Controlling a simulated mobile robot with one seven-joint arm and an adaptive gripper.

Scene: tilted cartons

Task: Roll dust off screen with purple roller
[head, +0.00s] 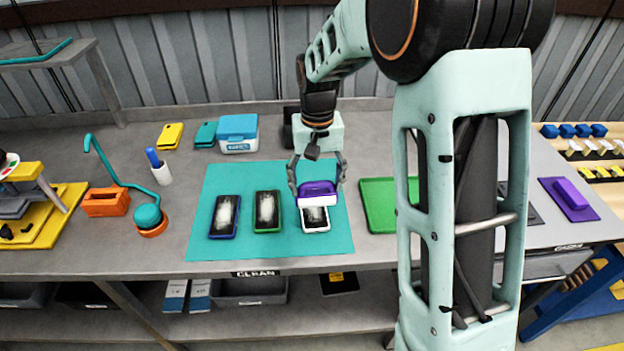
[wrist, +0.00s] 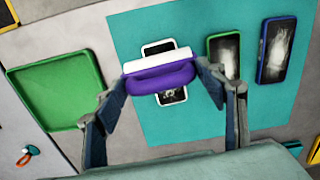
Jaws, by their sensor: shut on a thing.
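My gripper (head: 318,184) is shut on the purple roller (head: 317,188), its fingers at the two ends of the purple handle. In the wrist view the purple roller (wrist: 162,77) has a white roll along its far side and lies across the middle of a phone (wrist: 168,97) in a white case. It hides that middle; I cannot tell whether the roll touches the screen. The white phone (head: 314,222) shows pale dust on its dark screen. A green phone (head: 267,211) and a blue phone (head: 224,216) to its left also have pale smudges. All three lie on a teal mat (head: 338,240).
A green tray (head: 377,205) lies right of the mat. A teal and white box (head: 238,133) stands behind the mat. A purple block (head: 569,195) lies far right.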

